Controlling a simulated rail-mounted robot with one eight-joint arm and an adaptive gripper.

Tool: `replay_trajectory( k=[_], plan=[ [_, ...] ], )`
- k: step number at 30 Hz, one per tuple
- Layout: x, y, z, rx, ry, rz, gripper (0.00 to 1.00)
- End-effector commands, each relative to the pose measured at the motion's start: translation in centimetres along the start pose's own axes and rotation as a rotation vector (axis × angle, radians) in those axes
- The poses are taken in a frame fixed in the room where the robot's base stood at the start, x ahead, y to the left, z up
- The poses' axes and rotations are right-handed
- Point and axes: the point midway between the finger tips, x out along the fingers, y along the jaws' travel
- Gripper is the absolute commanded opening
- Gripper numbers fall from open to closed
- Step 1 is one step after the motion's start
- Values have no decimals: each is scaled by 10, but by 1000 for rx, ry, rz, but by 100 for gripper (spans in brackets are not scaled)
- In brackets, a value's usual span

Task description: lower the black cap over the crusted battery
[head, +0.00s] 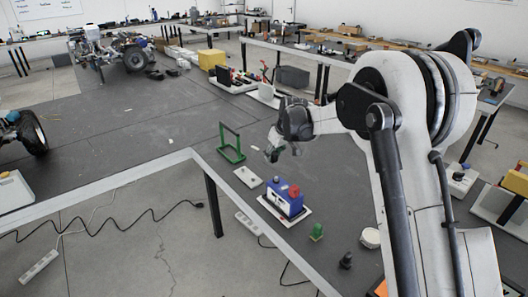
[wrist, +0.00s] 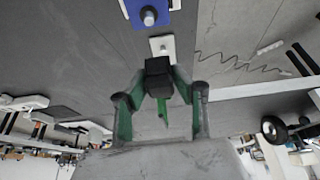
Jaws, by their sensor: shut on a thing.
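The battery (head: 283,202) is a blue box on a white tray in the head view, with a red piece and a pale post on top. In the wrist view the blue battery (wrist: 172,5) is cut off at the top edge, with a round grey post (wrist: 149,16) showing. My gripper (head: 272,154) is above and behind the battery in the head view. In the wrist view my gripper (wrist: 160,82) is shut on a dark block, the black cap (wrist: 159,70), held apart from the battery. The cap's underside is hidden.
A green frame (head: 231,143) stands left of my gripper, and a small white plate (head: 248,177) lies left of the battery. A green piece (head: 317,232), a black piece (head: 346,260) and a white round thing (head: 370,238) stand nearer. The bench left of the frame is mostly clear.

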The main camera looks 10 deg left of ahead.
Motion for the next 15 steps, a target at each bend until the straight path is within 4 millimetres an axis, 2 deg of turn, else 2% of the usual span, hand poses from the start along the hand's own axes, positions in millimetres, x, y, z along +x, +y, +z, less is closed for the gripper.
replay_trajectory(
  k=[3,15],
  plan=[
    [-7,3,2,-3,0,-2,10],
    [-7,4,4,-5,1,-2,10]
  ],
)
